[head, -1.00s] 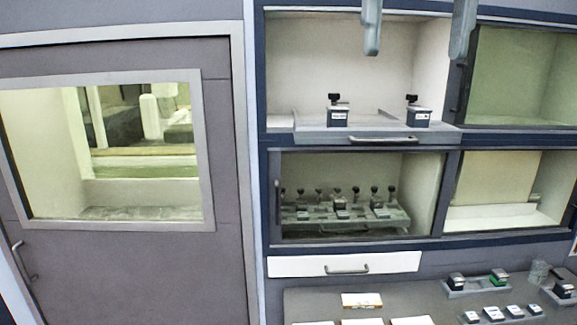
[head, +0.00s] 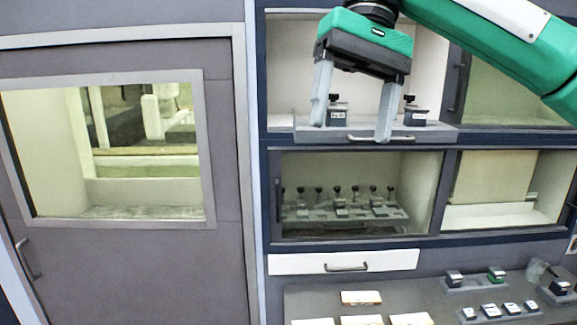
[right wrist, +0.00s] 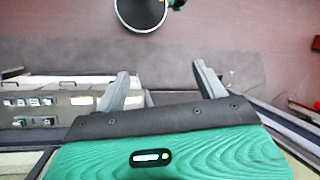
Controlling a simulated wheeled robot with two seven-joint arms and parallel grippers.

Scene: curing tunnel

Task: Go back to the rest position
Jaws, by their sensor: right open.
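My right gripper (head: 351,131) is green and black with two grey fingers. In the head view it hangs in front of the open upper left compartment, its fingers wide apart and empty. The fingertips overlap the front of the grey tray (head: 437,134) in the picture; I cannot tell whether they touch it. Two small dark holders with black tops, a left one (head: 339,117) and a right one (head: 414,117), stand on the tray. The gripper also shows in the right wrist view (right wrist: 160,70), with nothing between its fingers. My left gripper is out of view.
A lower compartment holds a rack (head: 300,214) of several dark-topped pieces behind glass. Below it are a white drawer (head: 300,263) and a grey counter (head: 420,290) with small blocks and cards. A grey door (head: 130,265) with a window stands at the left.

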